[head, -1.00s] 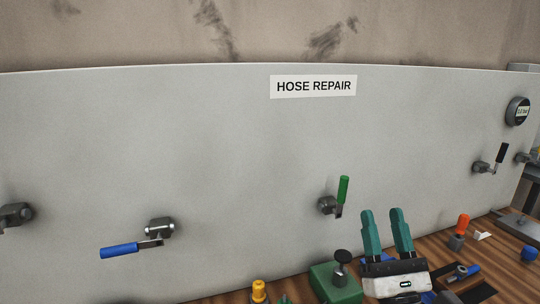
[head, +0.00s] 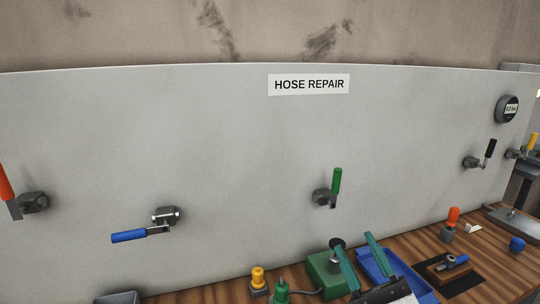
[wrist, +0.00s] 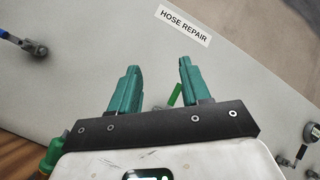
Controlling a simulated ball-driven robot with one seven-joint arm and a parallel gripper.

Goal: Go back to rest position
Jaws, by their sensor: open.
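My gripper (head: 358,260) shows at the bottom of the head view, right of centre, with two teal fingers spread apart and nothing between them. The same gripper (wrist: 157,85) fills the lower middle of the wrist view, its fingers open and pointing toward the grey panel (head: 230,140). In the head view it is over the workbench (head: 215,293), in front of a blue tray (head: 405,278) and a green block (head: 322,268) with a black knob. My gripper partly hides both.
The panel carries valves with blue (head: 130,236), green (head: 336,181), red (head: 5,183), black (head: 490,148) and yellow (head: 532,141) handles, and a round gauge (head: 507,109). An orange-topped piece (head: 452,217), a yellow-topped piece (head: 258,278) and a blue knob (head: 517,243) stand on the bench.

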